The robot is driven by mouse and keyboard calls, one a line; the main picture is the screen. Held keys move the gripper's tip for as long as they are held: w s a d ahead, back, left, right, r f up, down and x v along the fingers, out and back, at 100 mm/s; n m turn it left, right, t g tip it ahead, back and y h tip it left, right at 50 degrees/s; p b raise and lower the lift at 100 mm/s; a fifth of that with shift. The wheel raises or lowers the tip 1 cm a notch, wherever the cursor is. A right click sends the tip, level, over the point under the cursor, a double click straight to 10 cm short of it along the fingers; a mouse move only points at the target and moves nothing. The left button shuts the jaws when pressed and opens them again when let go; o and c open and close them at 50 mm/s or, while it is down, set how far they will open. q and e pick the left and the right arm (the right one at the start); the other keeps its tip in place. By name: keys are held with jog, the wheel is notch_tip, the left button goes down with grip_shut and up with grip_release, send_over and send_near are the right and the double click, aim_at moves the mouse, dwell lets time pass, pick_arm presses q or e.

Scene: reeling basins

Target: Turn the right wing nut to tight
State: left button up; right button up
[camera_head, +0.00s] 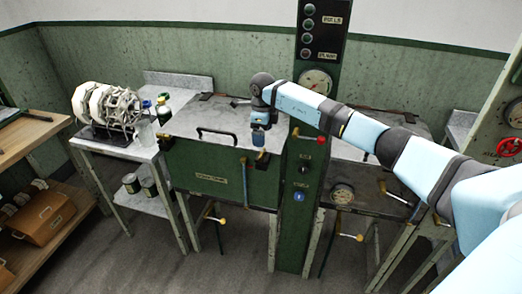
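The green basin (205,172) has a grey lid (215,118) with a black handle. At its front right corner is a dark clamp with a brass part, the right wing nut (262,158); it is small and partly hidden. A similar dark clamp, the left wing nut (165,141), is at the front left corner. My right gripper (258,146) points down just above the right wing nut, close to it or touching; I cannot tell which. Its fingers are too small to read. My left gripper is not in view.
A green control column (295,215) with gauges and a red-knobbed lever (320,139) stands right beside the basin. Another grey-topped basin (345,150) lies behind my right arm. A side table (115,148) holds reels and bottles. The floor in front is clear.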

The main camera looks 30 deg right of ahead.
aim_at(262, 151)
notch_tip(262, 151, down, 7)
jog(key=shift+a+f+p, duration=0.1)
jog(key=shift+p, duration=0.3)
jog(key=shift+f, duration=0.3)
jog(key=shift+c, duration=0.4)
jog(key=c, duration=0.9)
jog(key=shift+o, duration=0.2)
